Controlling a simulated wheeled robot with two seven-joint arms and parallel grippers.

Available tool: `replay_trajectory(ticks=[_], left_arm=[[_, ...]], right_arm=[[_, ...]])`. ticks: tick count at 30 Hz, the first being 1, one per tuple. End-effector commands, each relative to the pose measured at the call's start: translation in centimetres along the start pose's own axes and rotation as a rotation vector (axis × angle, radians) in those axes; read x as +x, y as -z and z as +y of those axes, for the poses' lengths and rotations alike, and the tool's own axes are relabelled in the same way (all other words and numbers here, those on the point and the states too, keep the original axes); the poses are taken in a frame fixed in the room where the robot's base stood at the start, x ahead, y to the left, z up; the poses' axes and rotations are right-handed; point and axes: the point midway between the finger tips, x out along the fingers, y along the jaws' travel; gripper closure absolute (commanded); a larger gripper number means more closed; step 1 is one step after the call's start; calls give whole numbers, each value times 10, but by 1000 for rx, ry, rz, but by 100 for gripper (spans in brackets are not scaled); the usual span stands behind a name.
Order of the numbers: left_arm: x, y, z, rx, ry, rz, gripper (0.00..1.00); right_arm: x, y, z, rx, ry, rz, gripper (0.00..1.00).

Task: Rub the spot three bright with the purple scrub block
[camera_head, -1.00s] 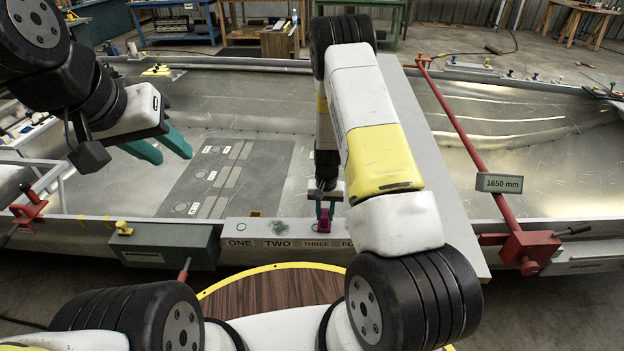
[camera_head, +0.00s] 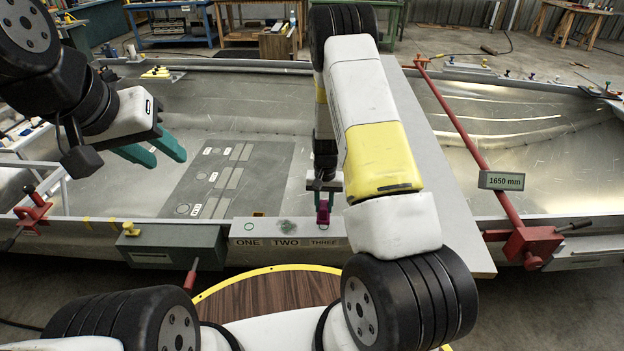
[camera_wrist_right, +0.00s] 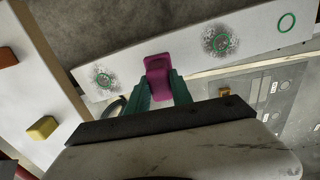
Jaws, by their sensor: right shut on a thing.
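My right gripper (camera_head: 323,193) is shut on the purple scrub block (camera_head: 322,213), which also shows in the right wrist view (camera_wrist_right: 157,72). The block is at the light strip (camera_head: 242,228), above the label THREE (camera_head: 322,242). A dark smudged spot (camera_head: 284,225) lies above TWO. In the right wrist view, smudged spots (camera_wrist_right: 220,42) (camera_wrist_right: 107,78) flank the block. My left gripper (camera_head: 166,160) is open and empty, above the hull, at left.
A clean green ring (camera_head: 259,214) marks the strip above ONE. A grey box (camera_head: 175,240) with a red-handled tool is left of the strip. A red bar (camera_head: 465,130) with a clamp crosses the hull at right. My right forearm hides the strip's right end.

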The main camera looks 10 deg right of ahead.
Motion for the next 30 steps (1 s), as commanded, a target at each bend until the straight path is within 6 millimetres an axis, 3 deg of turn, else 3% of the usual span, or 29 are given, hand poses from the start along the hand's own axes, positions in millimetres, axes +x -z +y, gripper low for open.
replay_trajectory(ticks=[15,30], left_arm=[[0,0,0,0,0,0,64],[0,0,0,0,0,0,64]], right_arm=[[-44,8,10,1,0,2,100],[-47,8,10,1,0,0,100]])
